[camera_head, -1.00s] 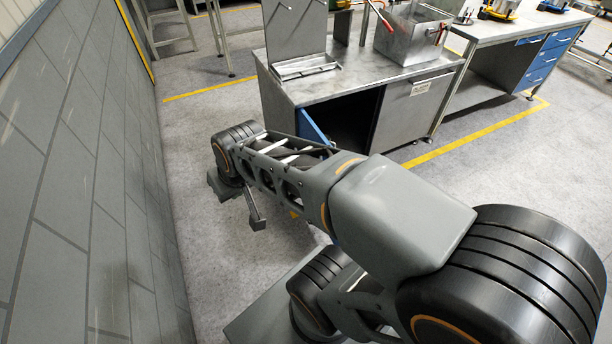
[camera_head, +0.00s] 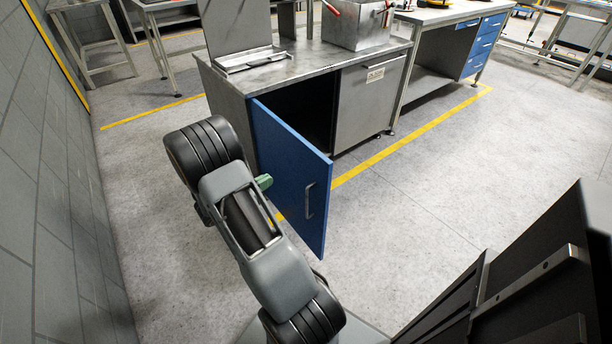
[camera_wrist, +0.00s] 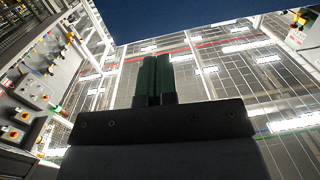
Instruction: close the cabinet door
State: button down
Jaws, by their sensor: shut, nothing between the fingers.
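The blue cabinet door (camera_head: 290,170) stands wide open in the head view, hinged at the cabinet's left front edge. Its handle (camera_head: 309,200) is near the free edge. The metal cabinet (camera_head: 228,108) shows a dark opening behind the door. My gripper (camera_head: 264,182) has green fingers and is just left of the door's outer face; I cannot tell if it touches. In the wrist view the green fingers (camera_wrist: 153,80) are together with nothing between them. A dark blue surface, likely the door (camera_wrist: 190,15), fills the top of that view.
A grey second door (camera_head: 368,100) on the cabinet's right side is closed. A metal box (camera_head: 352,28) stands on top. A workbench with blue drawers (camera_head: 485,45) is behind right. A grey wall (camera_head: 45,200) runs along the left. The floor right of the door is clear.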

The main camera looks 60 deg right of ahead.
jog(key=s+g, duration=0.1)
jog(key=b, duration=0.3)
send_near(312, 164)
jog(key=shift+m+g, duration=0.3)
jog(key=x, duration=0.7)
jog(key=shift+d, duration=0.35)
